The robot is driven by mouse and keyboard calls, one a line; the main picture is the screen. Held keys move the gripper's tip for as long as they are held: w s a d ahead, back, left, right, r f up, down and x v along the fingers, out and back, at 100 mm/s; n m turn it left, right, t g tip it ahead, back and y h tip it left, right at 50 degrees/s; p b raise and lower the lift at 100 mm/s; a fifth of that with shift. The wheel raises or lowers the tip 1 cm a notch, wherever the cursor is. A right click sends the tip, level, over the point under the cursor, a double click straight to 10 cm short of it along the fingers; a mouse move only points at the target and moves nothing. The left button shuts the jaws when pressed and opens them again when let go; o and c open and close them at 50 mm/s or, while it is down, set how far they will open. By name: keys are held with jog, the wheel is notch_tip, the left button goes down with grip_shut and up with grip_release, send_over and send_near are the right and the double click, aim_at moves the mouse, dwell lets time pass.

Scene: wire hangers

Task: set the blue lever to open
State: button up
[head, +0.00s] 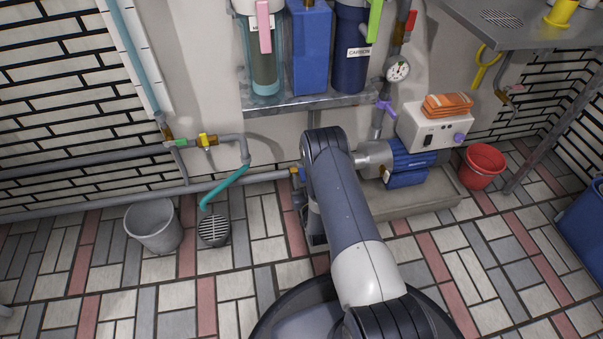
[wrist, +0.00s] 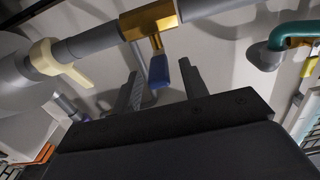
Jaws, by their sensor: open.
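The blue lever (wrist: 158,70) shows in the wrist view, hanging from a brass valve (wrist: 148,18) on a grey pipe and standing crosswise to the pipe in the picture. My gripper (wrist: 159,68) is open, with one dark finger left of the lever and one right of it. The lever's tip lies between the fingers, and I see gaps on both sides. How deep it sits between them is hard to tell. In the head view my arm hides the gripper. A small brass fitting (head: 298,172) shows just left of the arm there.
A cream lever (wrist: 58,64) sits left on the same pipe run in the wrist view, and a teal pipe (wrist: 292,32) is at right. In the head view a blue pump (head: 405,165), a grey bucket (head: 153,228) and a red bucket (head: 482,165) stand near the wall.

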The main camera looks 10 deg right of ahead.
aim_at(301, 170)
jog(key=shift+w+b, duration=0.45)
jog(key=shift+w, duration=1.5)
jog(key=shift+c, duration=0.4)
grip_shut()
